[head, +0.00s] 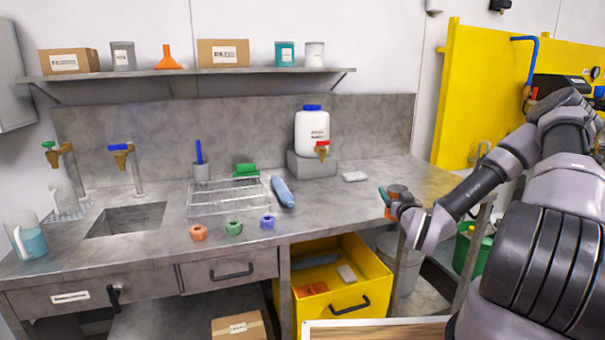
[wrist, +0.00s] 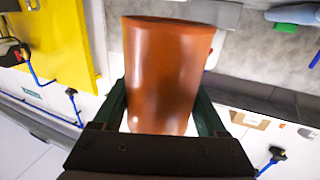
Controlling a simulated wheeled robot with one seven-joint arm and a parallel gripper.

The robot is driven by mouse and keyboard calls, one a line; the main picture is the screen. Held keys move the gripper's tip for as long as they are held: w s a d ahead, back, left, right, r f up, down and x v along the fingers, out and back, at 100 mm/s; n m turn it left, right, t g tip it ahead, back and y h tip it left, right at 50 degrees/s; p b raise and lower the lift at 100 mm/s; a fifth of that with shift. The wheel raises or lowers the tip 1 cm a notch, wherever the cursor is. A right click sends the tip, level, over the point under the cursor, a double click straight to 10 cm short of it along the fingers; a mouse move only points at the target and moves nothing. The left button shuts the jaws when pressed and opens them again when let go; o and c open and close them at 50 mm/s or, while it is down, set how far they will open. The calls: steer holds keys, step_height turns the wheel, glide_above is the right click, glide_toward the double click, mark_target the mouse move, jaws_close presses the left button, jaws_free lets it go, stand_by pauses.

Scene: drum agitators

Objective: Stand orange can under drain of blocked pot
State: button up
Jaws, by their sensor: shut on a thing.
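The orange can (wrist: 168,75) is held between my gripper's fingers (wrist: 165,110), filling the middle of the wrist view. In the head view the can (head: 397,189) shows small and partly covered by my gripper (head: 386,198), near the right end of the steel counter. A white pot (head: 312,135) with a blue lid stands on a grey block (head: 312,165) at the back of the counter. Its brass drain tap (head: 322,151) with a red handle points forward. My gripper and the can are to the right of the pot and nearer the front.
A white block (head: 354,177) lies right of the pot. A blue bottle (head: 283,192), a wire rack (head: 222,198) and three coloured rings, one of them green (head: 234,228), are to the left. An open yellow drawer (head: 345,298) juts out below. The counter before the pot looks mostly clear.

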steer(key=w+a+r+n+y, duration=0.3)
steer(key=w+a+y, duration=0.2)
steer(key=w+a, duration=0.5)
steer(key=w, duration=0.3)
steer(key=shift+n+g+y, duration=0.3)
steer(key=shift+g, duration=0.1)
steer(key=shift+f, duration=4.75)
steer(key=shift+f, duration=0.2)
steer(key=o, duration=1.4)
